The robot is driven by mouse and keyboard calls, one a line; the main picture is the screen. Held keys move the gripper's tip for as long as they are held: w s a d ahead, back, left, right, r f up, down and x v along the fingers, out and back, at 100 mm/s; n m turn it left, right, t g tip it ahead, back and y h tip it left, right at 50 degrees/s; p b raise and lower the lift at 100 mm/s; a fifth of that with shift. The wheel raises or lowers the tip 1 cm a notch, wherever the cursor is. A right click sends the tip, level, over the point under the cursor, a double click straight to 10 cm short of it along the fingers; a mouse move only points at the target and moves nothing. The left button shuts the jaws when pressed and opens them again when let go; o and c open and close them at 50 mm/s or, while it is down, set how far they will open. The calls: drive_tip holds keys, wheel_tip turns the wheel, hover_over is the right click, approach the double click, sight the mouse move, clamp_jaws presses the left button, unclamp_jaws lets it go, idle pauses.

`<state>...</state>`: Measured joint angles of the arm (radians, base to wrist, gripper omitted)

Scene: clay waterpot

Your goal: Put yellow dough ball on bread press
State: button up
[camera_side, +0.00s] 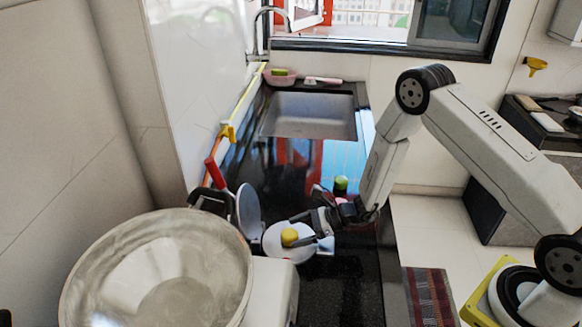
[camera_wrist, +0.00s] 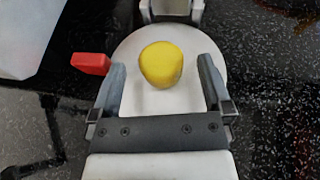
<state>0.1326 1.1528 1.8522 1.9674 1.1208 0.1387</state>
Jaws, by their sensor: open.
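The yellow dough ball (camera_side: 289,236) sits on the round white lower plate of the bread press (camera_side: 274,250). In the wrist view the ball (camera_wrist: 161,64) rests on the bare white plate (camera_wrist: 140,97). My gripper (camera_side: 303,231) is open, low over the plate. In the wrist view its two fingers (camera_wrist: 162,72) stand to the left and right of the ball, with visible gaps on both sides. A round grey disc (camera_side: 250,209) stands raised just left of the plate. A red part (camera_wrist: 91,63) shows beside the plate's left edge in the wrist view.
A large metal bowl (camera_side: 160,275) stands at the front left. A sink (camera_side: 312,115) lies behind the dark counter. A red handle (camera_side: 214,173) sticks up at the left, and a green-topped item (camera_side: 340,184) stands beside my wrist. Dark counter lies right of the press.

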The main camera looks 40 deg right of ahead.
drive_tip(key=v, duration=0.9)
drive_tip(key=shift+d, duration=0.1)
drive_tip(key=shift+s+r, duration=0.1)
idle(0.3)
drive_tip(key=shift+s+a+r+n+g, duration=0.2)
drive_tip(key=shift+a+n+g, duration=0.1)
drive_tip(key=shift+n, duration=0.1)
drive_tip(key=s+a+r+n+g+h, duration=0.3)
drive_tip(key=s+r+n+g, duration=0.2)
drive_tip(key=s+n+g, duration=0.35)
drive_tip(key=s+d+r+n+t+h, duration=0.4)
drive_tip(key=r+n+h, duration=0.4)
drive_tip(key=n, duration=0.7)
drive_tip(key=shift+s+d+r, duration=0.2)
drive_tip(key=shift+d+r, duration=0.05)
drive_tip(key=shift+d, duration=0.35)
